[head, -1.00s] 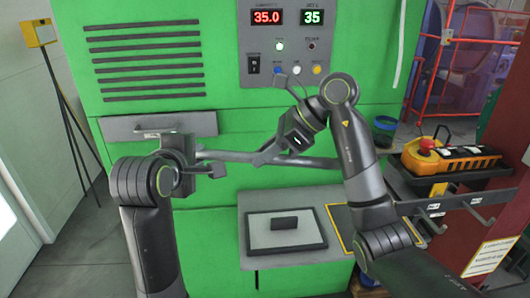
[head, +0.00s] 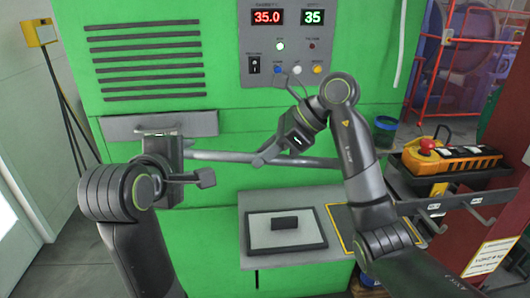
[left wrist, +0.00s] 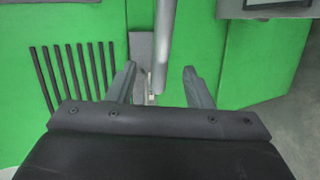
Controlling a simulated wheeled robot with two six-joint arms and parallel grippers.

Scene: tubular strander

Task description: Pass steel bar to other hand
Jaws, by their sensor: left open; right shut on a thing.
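The steel bar (head: 225,156) is a long grey rod held level in front of the green cabinet. My right gripper (head: 268,155) is shut on it near the middle. My left gripper (head: 192,166) is open beside the bar's left end. In the left wrist view, the bar (left wrist: 163,45) runs down from the top edge, and its near end lies in line with the gap between my open left fingers (left wrist: 159,84). Neither finger visibly touches it. I cannot tell whether the end is in the gap or just beyond it.
A grey shelf (head: 250,260) below holds a framed pad with a dark block (head: 284,223). A yellow pendant with a red button (head: 452,158) sits in a tray at the right. The green cabinet (head: 230,120) stands close behind the bar.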

